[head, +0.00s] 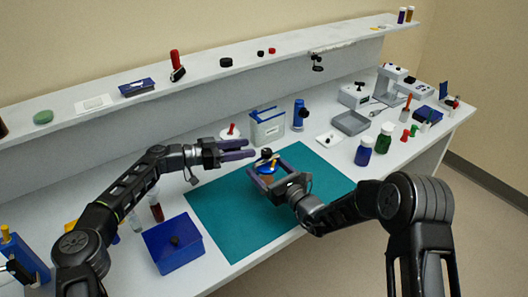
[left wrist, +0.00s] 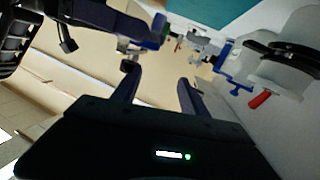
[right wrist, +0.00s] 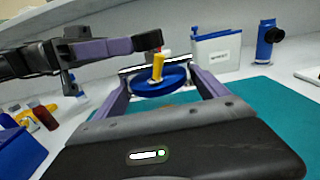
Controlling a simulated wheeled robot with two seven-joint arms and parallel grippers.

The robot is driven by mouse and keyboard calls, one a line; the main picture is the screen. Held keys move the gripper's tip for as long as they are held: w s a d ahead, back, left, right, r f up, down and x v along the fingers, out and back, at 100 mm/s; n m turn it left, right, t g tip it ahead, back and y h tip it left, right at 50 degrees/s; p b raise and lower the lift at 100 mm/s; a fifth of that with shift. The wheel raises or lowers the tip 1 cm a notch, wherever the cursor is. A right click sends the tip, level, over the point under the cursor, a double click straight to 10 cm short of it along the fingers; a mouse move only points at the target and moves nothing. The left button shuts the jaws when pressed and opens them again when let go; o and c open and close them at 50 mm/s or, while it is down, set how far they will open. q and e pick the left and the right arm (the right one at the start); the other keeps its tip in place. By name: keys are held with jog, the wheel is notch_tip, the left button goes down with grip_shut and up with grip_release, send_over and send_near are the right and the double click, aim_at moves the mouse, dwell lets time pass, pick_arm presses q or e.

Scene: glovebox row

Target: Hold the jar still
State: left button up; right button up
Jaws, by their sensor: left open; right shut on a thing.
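The jar (head: 267,170) shows as a small blue and orange piece between the fingers of my right gripper (head: 265,166), above the teal mat. In the right wrist view its round blue top (right wrist: 150,86) with a yellow upright piece sits between the fingers; the body below is hidden. My right gripper is shut on it. My left gripper (head: 251,149) is open and empty, just left of and behind the jar. One left finger shows dark just above the yellow piece in the right wrist view. The left wrist view shows open fingers (left wrist: 158,75) with nothing between them.
The teal mat (head: 235,225) is mostly clear. A blue box (head: 172,245) stands at its left. A white-and-blue container (head: 267,128) and a blue upright device (head: 299,115) stand behind. Blue and green bottles (head: 364,150) stand at the right. A shelf (head: 200,80) runs along the back.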

pick_arm(q)
jog(key=w+n+t+y, duration=0.1)
jog(key=n+t+y, duration=0.1)
jog(key=n+t, duration=0.1)
jog(key=n+t+y, duration=0.5)
jog(key=t+y, duration=0.1)
jog(key=t, duration=0.2)
send_near(264, 155)
jog(key=shift+s+r, duration=0.2)
jog(key=shift+r, duration=0.05)
jog(key=shift+w+d, duration=0.1)
jog(key=x, duration=1.1)
jog(key=shift+w+f, duration=0.25)
jog(key=shift+w, duration=0.2)
jog(key=shift+c, duration=0.2)
grip_shut()
